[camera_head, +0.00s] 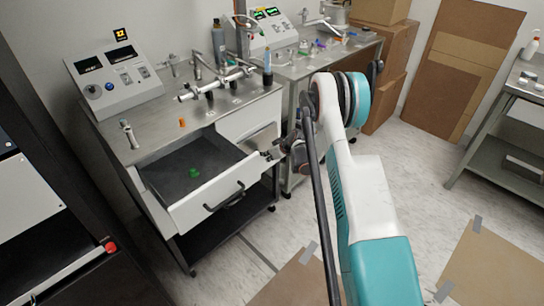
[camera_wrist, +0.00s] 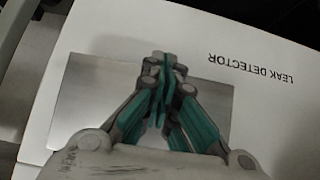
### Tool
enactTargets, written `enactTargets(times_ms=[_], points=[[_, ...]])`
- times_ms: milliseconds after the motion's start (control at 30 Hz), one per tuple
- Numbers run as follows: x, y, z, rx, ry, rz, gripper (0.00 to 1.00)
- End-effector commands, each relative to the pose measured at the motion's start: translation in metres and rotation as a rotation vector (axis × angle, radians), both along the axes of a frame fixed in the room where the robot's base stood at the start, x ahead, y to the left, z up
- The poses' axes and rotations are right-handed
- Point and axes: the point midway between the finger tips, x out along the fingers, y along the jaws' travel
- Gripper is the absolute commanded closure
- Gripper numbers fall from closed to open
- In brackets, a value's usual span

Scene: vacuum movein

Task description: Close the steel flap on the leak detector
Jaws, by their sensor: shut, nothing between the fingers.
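The leak detector (camera_head: 247,118) is a white-fronted unit set in the right part of the near bench. In the wrist view its white panel (camera_wrist: 265,45) carries upside-down "LEAK DETECTOR" lettering. The steel flap (camera_wrist: 95,75) is a plain grey rectangle on that panel, partly hidden behind my fingers. It also shows as a grey patch in the head view (camera_head: 262,139). My gripper (camera_wrist: 163,66) is shut and empty, its fingertips over the flap's upper middle. In the head view my gripper (camera_head: 268,155) is at the unit's front. I cannot tell whether it touches the flap, or the flap's angle.
An open drawer (camera_head: 215,200) with a small green item (camera_head: 194,173) juts out just left of my gripper. A console (camera_head: 115,78) and metal fittings stand on the bench. Cardboard sheets (camera_head: 490,265) lie on the floor. Open floor extends to the right.

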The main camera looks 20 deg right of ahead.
Motion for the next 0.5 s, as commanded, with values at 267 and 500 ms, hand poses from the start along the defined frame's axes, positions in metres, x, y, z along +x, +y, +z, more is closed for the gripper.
enactTargets(times_ms=[267,500], points=[[0.010,0.004,-0.008,0.000,0.001,0.001,1.00],[0.014,0.006,-0.009,0.000,-0.001,0.001,1.00]])
